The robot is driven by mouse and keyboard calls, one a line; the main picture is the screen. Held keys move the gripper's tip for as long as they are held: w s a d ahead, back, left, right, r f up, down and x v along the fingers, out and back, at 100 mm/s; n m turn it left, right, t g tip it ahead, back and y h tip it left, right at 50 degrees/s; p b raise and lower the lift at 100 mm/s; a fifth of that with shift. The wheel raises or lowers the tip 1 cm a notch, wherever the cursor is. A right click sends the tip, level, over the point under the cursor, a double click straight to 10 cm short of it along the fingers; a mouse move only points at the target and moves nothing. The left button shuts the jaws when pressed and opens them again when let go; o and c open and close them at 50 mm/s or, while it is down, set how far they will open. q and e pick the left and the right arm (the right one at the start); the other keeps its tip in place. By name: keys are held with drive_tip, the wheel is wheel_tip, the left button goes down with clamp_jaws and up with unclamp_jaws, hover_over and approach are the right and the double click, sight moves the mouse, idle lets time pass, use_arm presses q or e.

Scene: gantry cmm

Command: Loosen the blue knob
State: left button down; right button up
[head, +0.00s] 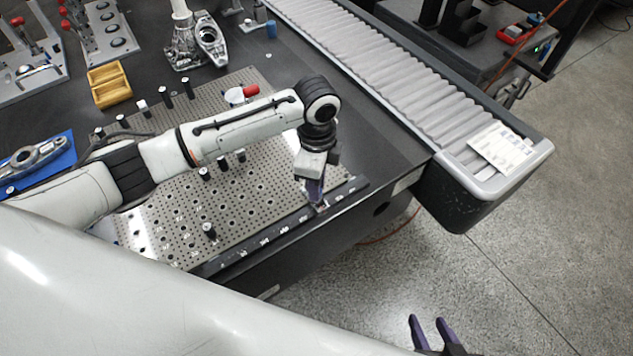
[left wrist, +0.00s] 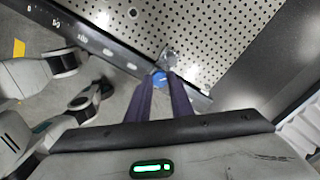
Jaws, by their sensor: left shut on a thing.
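The blue knob (left wrist: 158,77) shows in the left wrist view at the edge of the perforated plate (left wrist: 215,45). It sits between the fingertips of my left gripper (left wrist: 164,84), which is shut on it. A small metal fitting (left wrist: 168,59) is just beyond the knob. In the head view my left gripper (head: 317,198) points down at the plate's front right corner, and the knob is hidden or too small to make out there. My right gripper (head: 430,328) is at the bottom edge of the head view, its fingers apart and empty, away from the plate.
A roller conveyor (head: 400,85) with a paper sheet (head: 503,149) runs along the right of the dark table. Several black posts, such as one at the front (head: 209,231), stand on the plate. A yellow tray (head: 110,84) and metal castings (head: 186,42) are behind it.

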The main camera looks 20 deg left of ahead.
idle(0.3)
use_arm(q)
drive_tip(key=c, duration=1.6)
unclamp_jaws()
drive_tip(key=shift+o, duration=0.2)
drive_tip(key=shift+r, duration=0.15)
wheel_tip(320, 180, up, 10)
